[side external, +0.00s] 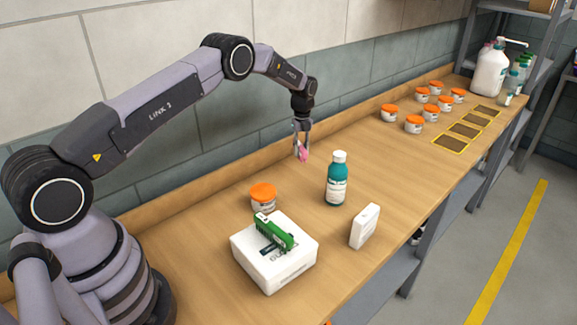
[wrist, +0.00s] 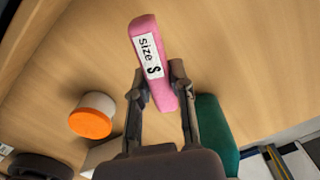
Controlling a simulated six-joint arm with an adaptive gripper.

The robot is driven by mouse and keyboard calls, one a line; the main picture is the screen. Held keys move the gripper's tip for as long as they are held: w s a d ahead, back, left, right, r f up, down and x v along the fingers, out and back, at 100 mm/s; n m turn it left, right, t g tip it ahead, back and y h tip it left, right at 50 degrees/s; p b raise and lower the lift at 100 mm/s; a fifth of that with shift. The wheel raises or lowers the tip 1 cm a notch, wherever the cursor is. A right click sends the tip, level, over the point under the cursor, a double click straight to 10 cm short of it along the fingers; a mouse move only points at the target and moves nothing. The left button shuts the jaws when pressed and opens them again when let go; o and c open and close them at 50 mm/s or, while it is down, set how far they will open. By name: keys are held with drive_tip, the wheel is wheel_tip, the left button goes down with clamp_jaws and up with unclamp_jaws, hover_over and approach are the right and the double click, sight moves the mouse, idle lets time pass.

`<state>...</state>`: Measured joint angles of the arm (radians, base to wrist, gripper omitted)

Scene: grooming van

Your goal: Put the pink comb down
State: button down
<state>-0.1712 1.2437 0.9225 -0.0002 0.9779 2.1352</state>
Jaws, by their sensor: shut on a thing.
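The pink comb (side external: 302,155) is held in my gripper (side external: 301,140), hanging below it over the back part of the wooden bench (side external: 366,180). In the wrist view the comb (wrist: 149,50) is a pink bar with a white "size S" label, with a finger on each side of it. My gripper (wrist: 157,86) is shut on it. The comb looks clear of the bench; the exact height is hard to tell. A green comb (side external: 273,232) lies on a white box (side external: 272,270) in front.
A teal bottle (side external: 337,184) stands right of my gripper, with an orange-lidded jar (side external: 263,196) nearer the base and a small white box (side external: 365,226). Several jars (side external: 414,124), yellow-edged dark patches (side external: 450,144) and a white pump bottle (side external: 490,72) are farther along.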

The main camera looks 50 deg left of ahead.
sight(305, 172)
drive_tip(key=shift+w+a+f, duration=0.2)
drive_tip(key=shift+w+f, duration=1)
drive_tip(key=shift+f, duration=0.2)
drive_tip(key=shift+w+f, duration=0.1)
drive_tip(key=shift+f, duration=1.55)
drive_tip(key=shift+f, duration=0.15)
drive_tip(key=c, duration=1)
unclamp_jaws()
